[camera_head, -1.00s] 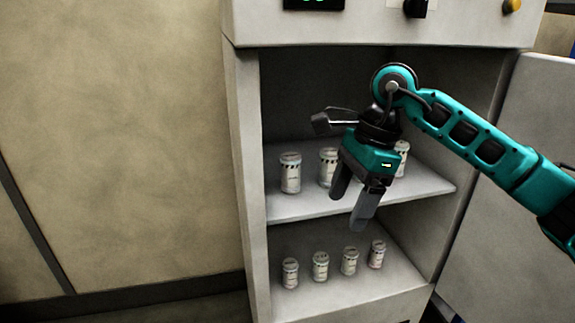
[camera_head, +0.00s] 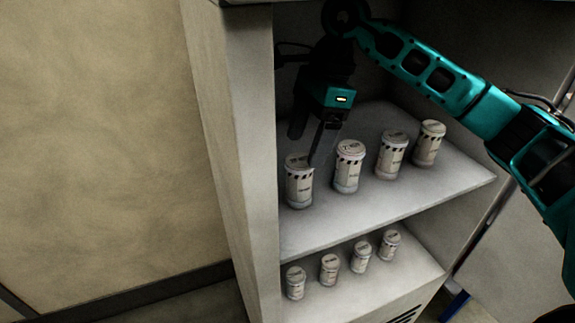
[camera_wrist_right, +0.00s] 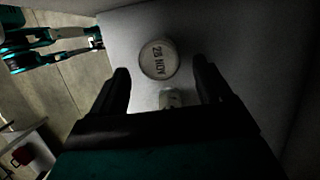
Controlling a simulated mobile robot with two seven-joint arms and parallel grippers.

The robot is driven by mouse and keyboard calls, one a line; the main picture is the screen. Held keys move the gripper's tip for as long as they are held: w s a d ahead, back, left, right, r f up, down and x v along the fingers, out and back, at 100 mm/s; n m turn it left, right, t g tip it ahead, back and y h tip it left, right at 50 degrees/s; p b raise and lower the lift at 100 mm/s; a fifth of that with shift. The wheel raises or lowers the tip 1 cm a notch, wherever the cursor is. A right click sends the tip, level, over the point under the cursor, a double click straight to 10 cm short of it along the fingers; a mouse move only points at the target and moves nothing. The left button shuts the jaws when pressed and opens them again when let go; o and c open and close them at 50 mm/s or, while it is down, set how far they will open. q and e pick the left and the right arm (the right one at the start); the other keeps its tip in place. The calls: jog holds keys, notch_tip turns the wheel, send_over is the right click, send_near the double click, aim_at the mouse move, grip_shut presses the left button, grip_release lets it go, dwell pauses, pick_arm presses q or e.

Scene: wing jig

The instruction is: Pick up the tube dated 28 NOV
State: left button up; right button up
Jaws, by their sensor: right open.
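The tube dated 28 NOV (camera_wrist_right: 158,60) shows its round pale lid, with that date readable, in the right wrist view. It stands just beyond the fingertips, roughly between their lines. In the head view my right gripper (camera_head: 308,145) points down, open and empty, at the leftmost tube (camera_head: 299,185) on the upper shelf. This looks like the same tube, though its lid text is too small to read there. One finger overlaps its lid in the picture; contact cannot be told. A teal arm, apparently my left, shows at the wrist view's left edge; its jaws are unclear.
Three more tubes stand to the right on the upper shelf (camera_head: 340,222), the nearest being the second tube (camera_head: 348,167). Several smaller-looking tubes stand on the lower shelf (camera_head: 375,298). The cabinet's left wall (camera_head: 250,150) is close to my right gripper.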

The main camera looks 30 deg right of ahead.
aim_at(301, 159)
jog(key=shift+w+f, duration=0.1)
jog(key=shift+f, duration=0.15)
jog(key=x, duration=0.7)
jog(key=shift+s, duration=0.2)
jog(key=shift+r, duration=0.1)
jog(key=c, duration=1)
jog(key=shift+c, duration=0.6)
jog(key=shift+r, duration=0.1)
